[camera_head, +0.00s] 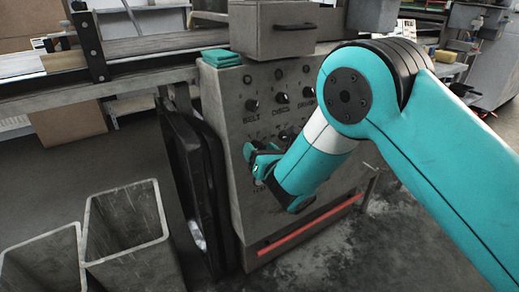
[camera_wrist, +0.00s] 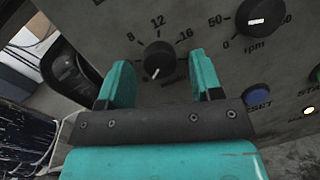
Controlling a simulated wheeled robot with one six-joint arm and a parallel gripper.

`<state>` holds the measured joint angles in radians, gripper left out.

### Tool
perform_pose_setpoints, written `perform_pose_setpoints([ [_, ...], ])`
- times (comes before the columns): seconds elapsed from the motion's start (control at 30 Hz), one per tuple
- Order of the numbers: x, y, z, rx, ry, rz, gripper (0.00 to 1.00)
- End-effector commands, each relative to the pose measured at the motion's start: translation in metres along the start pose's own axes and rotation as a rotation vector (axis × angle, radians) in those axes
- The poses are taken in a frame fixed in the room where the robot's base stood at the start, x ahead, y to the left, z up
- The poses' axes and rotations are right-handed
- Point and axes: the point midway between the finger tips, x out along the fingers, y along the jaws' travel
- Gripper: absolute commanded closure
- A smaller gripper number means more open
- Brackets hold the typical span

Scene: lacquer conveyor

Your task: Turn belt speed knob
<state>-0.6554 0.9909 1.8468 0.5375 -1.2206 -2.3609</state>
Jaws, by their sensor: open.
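The control panel (camera_head: 228,112) is a grey cabinet front with several black knobs. In the wrist view a black knob (camera_wrist: 158,59) with a white pointer has a scale marked 8, 12 and 16 around it. It sits beyond and between my two teal fingertips, apart from them. A second, larger black knob (camera_wrist: 262,17) marked "rpm", with 0 and 50 on its scale, is at the upper right. My gripper (camera_wrist: 160,83) is open and empty, facing the panel. In the head view my gripper (camera_head: 262,163) is at the lower panel, and my arm hides part of it.
A blue reset button (camera_wrist: 257,97) and a lit button (camera_wrist: 308,111) are right of my gripper. Upper panel knobs include one marked "BUILT" (camera_head: 252,106). A black folded frame (camera_head: 190,190) leans at the panel's left. Two grey bins (camera_head: 95,262) stand on the floor.

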Motion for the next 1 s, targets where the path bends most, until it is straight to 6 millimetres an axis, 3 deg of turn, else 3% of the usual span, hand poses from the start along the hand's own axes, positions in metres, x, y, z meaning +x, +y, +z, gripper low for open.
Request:
perform_pose_setpoints([
  [0.07,-0.0001,0.0000,-0.0002,0.000,0.000,0.000,0.41],
  [0.3,-0.0002,0.0002,0.0000,0.000,0.000,0.000,0.90],
  [0.67,-0.0002,0.0013,-0.0005,0.049,0.002,-0.008,0.90],
  [1.0,0.0002,0.0028,0.0006,0.282,0.016,-0.057,0.90],
])
